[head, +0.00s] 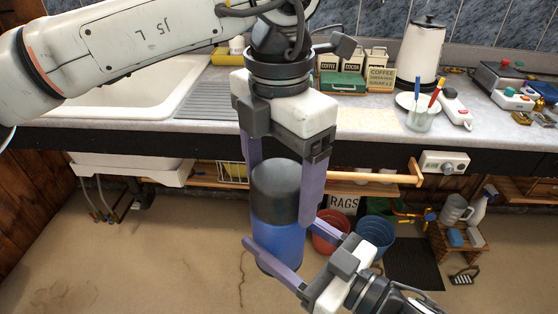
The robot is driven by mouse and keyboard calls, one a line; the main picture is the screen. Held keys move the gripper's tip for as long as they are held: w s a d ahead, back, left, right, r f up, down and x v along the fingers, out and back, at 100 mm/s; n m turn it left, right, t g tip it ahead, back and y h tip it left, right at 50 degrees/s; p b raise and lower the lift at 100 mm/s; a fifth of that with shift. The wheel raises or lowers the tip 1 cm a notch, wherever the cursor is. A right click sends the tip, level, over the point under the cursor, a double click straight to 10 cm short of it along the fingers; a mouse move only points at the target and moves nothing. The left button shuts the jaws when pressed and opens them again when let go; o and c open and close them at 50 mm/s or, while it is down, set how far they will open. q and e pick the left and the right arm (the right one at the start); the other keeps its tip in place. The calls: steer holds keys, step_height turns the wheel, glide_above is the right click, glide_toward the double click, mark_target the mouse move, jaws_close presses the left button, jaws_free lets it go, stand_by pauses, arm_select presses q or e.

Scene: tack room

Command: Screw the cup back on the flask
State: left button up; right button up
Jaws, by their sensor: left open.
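The flask (281,243) has a blue body and stands upright in mid-air in front of the counter. A dark grey cup (275,192) sits at its top, in line with the body; I cannot tell whether it is screwed tight. My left gripper (279,200) points down from above, open, with one purple finger on each side of the cup. My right gripper (277,232) comes from the lower right, with its fingers around the blue body. One finger crosses in front of the lower body, and the other is partly hidden behind it.
Buckets (375,232) and a small wooden stool stand on the floor. The floor at lower left is clear.

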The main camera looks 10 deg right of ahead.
arm_select(q)
steer(key=shift+f, duration=0.2)
arm_select(e)
steer(key=shift+r, duration=0.1)
arm_select(q)
steer(key=c, duration=1.1)
steer(key=shift+m, duration=0.9)
steer(key=o, duration=1.2)
steer(key=shift+o, duration=0.2)
steer(key=shift+r, duration=0.15)
step_height(320, 180, up, 12)
steer(key=shift+d+f, duration=0.1)
steer(key=shift+f, duration=0.1)
